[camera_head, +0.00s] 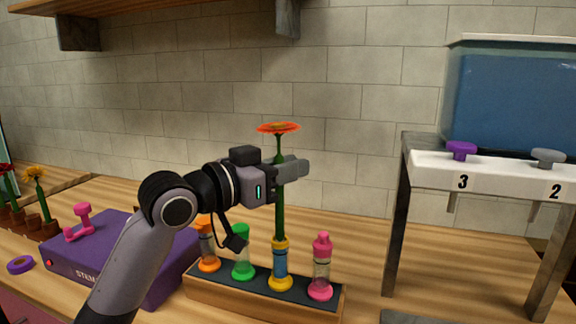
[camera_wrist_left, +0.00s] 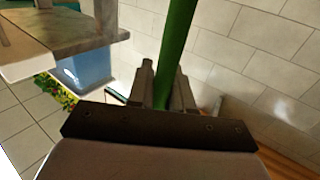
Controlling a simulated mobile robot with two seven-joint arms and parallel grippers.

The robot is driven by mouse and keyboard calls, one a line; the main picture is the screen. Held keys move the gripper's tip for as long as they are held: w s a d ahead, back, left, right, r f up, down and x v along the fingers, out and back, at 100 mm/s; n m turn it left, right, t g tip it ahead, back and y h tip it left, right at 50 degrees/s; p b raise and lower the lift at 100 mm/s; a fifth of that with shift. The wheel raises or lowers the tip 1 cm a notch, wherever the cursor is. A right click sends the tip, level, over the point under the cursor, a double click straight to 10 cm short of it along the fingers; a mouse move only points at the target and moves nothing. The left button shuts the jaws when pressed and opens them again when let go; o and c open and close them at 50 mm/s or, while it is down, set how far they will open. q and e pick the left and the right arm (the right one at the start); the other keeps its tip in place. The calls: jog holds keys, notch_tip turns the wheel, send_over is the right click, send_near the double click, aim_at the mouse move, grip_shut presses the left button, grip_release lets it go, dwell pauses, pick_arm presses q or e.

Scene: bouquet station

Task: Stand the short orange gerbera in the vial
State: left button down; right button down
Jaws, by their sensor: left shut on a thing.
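The orange gerbera (camera_head: 278,128) stands upright in my left gripper (camera_head: 288,171), its bloom above the fingers. The gripper is shut on its green stem (camera_head: 280,215); the wrist view also shows the stem (camera_wrist_left: 178,45) between the fingers (camera_wrist_left: 163,92). The stem's lower end meets the yellow-collared mouth of a vial (camera_head: 280,262) with blue liquid. I cannot tell how deep the stem reaches inside. My right gripper is not in view.
The vial stands in a wooden rack (camera_head: 230,296) with orange (camera_head: 208,250), green (camera_head: 242,254) and pink (camera_head: 321,268) vials alongside. A purple box (camera_head: 105,235) is at left. A metal stand (camera_head: 395,240) with numbered taps is at right.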

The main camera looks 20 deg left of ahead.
pick_arm(q)
jog(key=shift+f+b, duration=1.1)
jog(key=shift+f, duration=1.25)
dwell(0.5)
jog(key=shift+c, duration=1.9)
grip_release()
jog(key=v, duration=0.9)
